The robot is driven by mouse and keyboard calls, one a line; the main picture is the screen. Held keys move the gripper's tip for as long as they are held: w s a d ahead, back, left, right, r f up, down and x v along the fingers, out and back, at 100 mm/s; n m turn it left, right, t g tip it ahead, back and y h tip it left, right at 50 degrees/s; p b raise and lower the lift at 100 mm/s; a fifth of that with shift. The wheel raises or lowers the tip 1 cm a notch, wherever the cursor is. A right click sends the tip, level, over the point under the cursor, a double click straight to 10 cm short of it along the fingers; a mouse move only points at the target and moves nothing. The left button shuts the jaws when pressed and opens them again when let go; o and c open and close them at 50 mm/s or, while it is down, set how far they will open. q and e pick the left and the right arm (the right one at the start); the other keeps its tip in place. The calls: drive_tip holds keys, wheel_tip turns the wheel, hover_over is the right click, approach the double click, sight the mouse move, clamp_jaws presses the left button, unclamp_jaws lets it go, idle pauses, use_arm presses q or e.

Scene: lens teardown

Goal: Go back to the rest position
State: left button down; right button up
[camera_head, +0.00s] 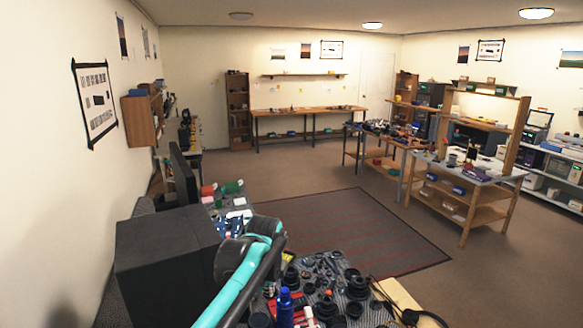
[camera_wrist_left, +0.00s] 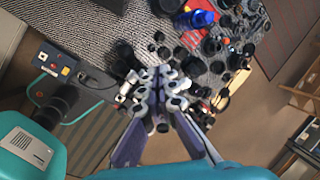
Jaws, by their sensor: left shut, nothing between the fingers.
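In the left wrist view my left gripper (camera_wrist_left: 160,78) is shut and empty, its fingertips together above the grey textured mat (camera_wrist_left: 200,55). In the head view my teal and black left arm rises from the bottom edge over the near bench; I cannot make out the fingertips there. My right gripper is in neither view.
Many dark lens parts (camera_head: 325,275) crowd the near bench with a blue bottle (camera_head: 285,308), also in the left wrist view (camera_wrist_left: 202,18). A large black box (camera_head: 165,255) stands left of my arm. Beyond, a dark floor mat (camera_head: 350,228) is clear.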

use_arm(q)
drive_tip(key=s+a+f+n+t+b, duration=0.1)
drive_tip(key=s+a+f+n+b, duration=0.3)
drive_tip(key=s+f+n, duration=0.3)
drive_tip(key=s+a+f+n+t+b, duration=0.1)
drive_tip(key=s+a+f+n+b, duration=0.2)
drive_tip(key=s, duration=0.7)
drive_tip(key=s+a+f+n+t+b, duration=0.1)
drive_tip(key=s+a+f+n+b, duration=0.3)
drive_tip(key=s+f+n, duration=0.5)
wheel_tip(320, 180, down, 2)
drive_tip(key=n+b, duration=0.2)
drive_tip(key=shift+s+a+n, duration=0.3)
drive_tip(key=shift+s+a, duration=0.05)
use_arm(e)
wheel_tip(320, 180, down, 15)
